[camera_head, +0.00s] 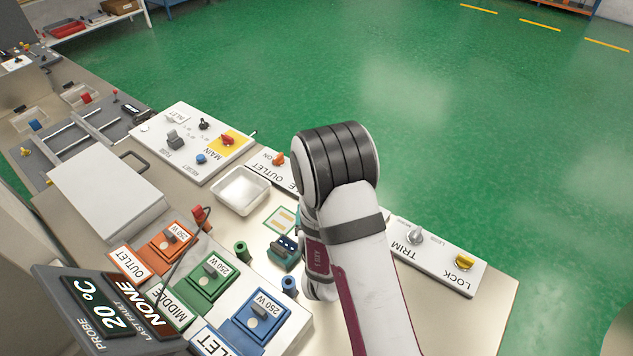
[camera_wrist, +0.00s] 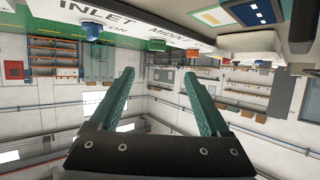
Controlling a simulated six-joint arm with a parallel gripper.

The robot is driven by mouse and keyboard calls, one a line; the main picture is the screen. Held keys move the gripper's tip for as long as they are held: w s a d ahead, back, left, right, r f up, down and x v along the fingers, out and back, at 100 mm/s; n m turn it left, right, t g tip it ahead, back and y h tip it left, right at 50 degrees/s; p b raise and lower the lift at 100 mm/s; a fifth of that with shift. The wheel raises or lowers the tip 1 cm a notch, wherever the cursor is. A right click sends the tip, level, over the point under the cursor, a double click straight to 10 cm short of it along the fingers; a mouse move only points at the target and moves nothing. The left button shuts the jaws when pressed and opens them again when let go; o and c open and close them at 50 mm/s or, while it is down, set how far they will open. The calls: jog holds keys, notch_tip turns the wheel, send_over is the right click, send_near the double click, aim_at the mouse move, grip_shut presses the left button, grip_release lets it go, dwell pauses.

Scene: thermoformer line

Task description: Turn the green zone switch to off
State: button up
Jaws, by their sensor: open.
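The green zone switch (camera_wrist: 156,45) shows in the wrist view on the underside of the picture's top strip, by the MIDDLE label. It sits between a blue switch (camera_wrist: 91,31) by INLET and an orange switch (camera_wrist: 193,53). Its setting cannot be read. In the head view my arm hides it; only the OUTLET end of the switch strip (camera_head: 258,167) and its orange knob (camera_head: 278,160) show. My gripper (camera_wrist: 157,75) is open and empty, its teal fingers spread apart. The green switch appears beyond the fingertips, roughly midway between them, with no visible contact.
A green MIDDLE block (camera_head: 207,284) stands between orange (camera_head: 168,243) and blue (camera_head: 254,322) blocks. A white tray (camera_head: 241,190) and a MAIN panel (camera_head: 188,142) lie to the left of my arm. A TRIM and LOCK panel (camera_head: 440,262) is at right.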

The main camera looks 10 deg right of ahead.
jog(key=x, duration=1.5)
jog(key=shift+w+d, duration=0.25)
jog(key=shift+d, duration=0.15)
